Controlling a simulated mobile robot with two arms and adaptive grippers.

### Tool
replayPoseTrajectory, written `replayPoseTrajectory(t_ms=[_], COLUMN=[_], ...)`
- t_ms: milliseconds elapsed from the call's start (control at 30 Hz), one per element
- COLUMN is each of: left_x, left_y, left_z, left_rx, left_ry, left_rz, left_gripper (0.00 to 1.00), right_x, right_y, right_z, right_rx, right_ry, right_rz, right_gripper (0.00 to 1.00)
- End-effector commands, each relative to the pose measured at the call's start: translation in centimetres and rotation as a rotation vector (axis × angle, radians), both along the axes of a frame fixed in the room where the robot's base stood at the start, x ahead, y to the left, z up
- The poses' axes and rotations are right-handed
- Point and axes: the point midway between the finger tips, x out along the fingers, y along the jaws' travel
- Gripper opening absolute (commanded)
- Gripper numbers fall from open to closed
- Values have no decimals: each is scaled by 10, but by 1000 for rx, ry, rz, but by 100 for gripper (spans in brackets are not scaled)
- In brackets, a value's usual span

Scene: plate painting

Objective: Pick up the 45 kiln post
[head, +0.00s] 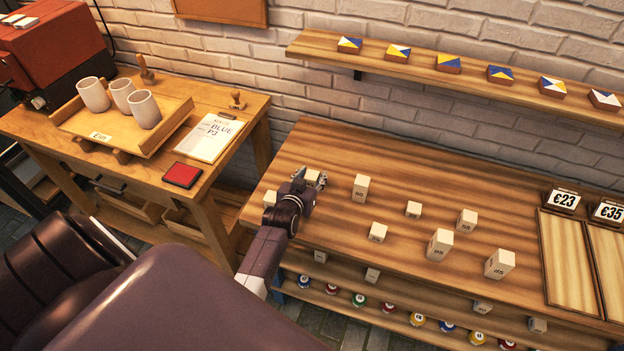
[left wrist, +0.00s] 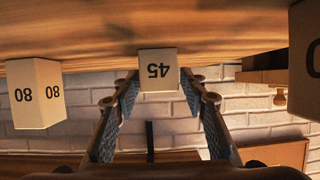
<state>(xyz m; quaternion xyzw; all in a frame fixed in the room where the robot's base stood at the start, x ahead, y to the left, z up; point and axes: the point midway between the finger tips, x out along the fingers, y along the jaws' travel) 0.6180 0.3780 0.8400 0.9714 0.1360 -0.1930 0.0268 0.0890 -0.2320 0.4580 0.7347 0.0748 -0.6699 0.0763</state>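The 45 kiln post is a small pale block printed with 45, upright on the wooden table (head: 400,150). In the left wrist view the 45 post (left wrist: 158,66) is upside down and centred at the fingertips. In the head view the post (head: 312,175) is mostly hidden by my left gripper (head: 316,180). The left gripper, also in the left wrist view (left wrist: 159,88), is open, with one finger on each side of the post. Small gaps show beside it, but I cannot tell how deep it sits between the fingers. My right gripper is not in view.
The 80 post (head: 360,188) stands just right of my gripper; another post (head: 269,199) stands to its left. Several more posts stand further right, including the 85 post (head: 440,244). A side table (head: 236,101) with cups is at the left. A tile shelf (head: 420,72) hangs behind.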

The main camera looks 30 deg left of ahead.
Motion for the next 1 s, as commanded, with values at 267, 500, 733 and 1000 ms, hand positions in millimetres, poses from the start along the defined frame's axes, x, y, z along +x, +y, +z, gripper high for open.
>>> replayPoseTrajectory(t_ms=[267, 500, 733, 1000], left_x=[0, 0, 0, 1], left_y=[0, 0, 0, 0], left_z=[0, 0, 9, 58], left_rx=[0, 0, -1, 2], left_ry=[1, -1, -2, -8], left_rz=[0, 0, -1, 0], left_gripper=[6, 1, 1, 1], right_x=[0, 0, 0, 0], right_y=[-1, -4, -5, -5], right_z=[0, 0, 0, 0], right_rx=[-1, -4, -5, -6], right_ry=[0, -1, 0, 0], right_rz=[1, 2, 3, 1], right_gripper=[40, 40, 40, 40])
